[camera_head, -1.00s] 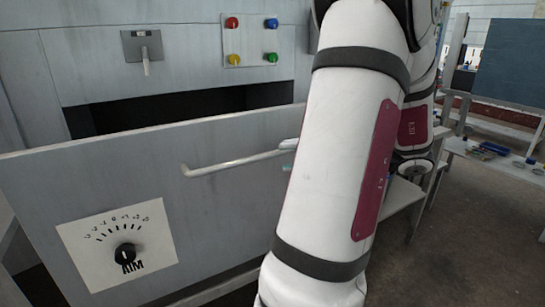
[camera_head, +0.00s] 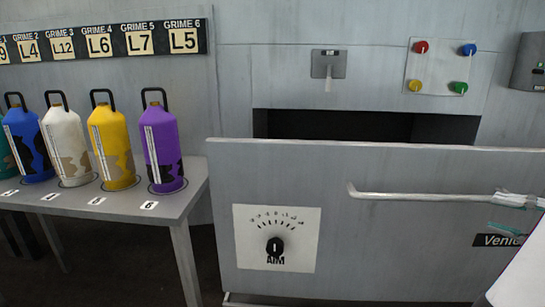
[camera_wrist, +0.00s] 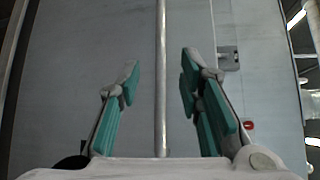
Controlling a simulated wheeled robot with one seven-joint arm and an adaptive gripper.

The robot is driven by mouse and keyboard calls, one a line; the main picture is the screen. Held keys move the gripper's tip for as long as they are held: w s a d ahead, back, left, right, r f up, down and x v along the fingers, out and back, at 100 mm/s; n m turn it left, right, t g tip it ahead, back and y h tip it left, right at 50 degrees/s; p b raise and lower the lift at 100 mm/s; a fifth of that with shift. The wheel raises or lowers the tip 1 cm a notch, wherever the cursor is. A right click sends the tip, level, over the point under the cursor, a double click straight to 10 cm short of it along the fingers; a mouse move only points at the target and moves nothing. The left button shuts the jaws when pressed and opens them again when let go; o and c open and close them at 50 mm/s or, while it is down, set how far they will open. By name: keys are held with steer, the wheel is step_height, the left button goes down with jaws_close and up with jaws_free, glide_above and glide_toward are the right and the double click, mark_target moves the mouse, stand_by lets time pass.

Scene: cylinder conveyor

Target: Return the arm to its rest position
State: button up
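My gripper (camera_wrist: 160,90) shows in the wrist view with its two teal-padded fingers spread apart. The metal handle bar (camera_wrist: 161,40) of the grey drawer front runs between them in the picture, with a visible gap on each side. In the head view my gripper (camera_head: 516,212) is at the right edge, its fingertips overlapping the right part of the handle (camera_head: 420,194). The head view does not settle whether they touch it. A white piece of my arm fills the lower right corner. The rest of the arm is out of view.
The drawer front (camera_head: 370,240) has an AIM dial (camera_head: 275,246). Behind it is a dark opening (camera_head: 350,125), with a button panel (camera_head: 440,66) and lever (camera_head: 327,70) above. At left, several bottles, including a purple one (camera_head: 165,145), stand on a grey table (camera_head: 180,203).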

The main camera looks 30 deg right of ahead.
steer(key=w+a+n+g+y, duration=0.35)
steer(key=w+a+g, duration=0.2)
steer(key=a, duration=0.55)
steer(key=w+a+n+g+y, duration=0.35)
steer(key=w+a, duration=0.25)
steer(key=a, duration=0.5)
steer(key=s+a+f+n+g+h, duration=0.3)
steer(key=s+a+n+h, duration=0.2)
steer(key=a, duration=0.2)
steer(key=s+a+f+n+g+h, duration=0.2)
steer(key=s+a+n+g+h, duration=0.25)
steer(key=a, duration=0.25)
step_height(320, 180, up, 25)
steer(key=t+p, duration=0.4)
steer(key=p, duration=1.9)
steer(key=shift+d+f+n+t+h, duration=0.2)
steer(key=shift+n+t+h, duration=0.15)
steer(key=shift+n, duration=0.1)
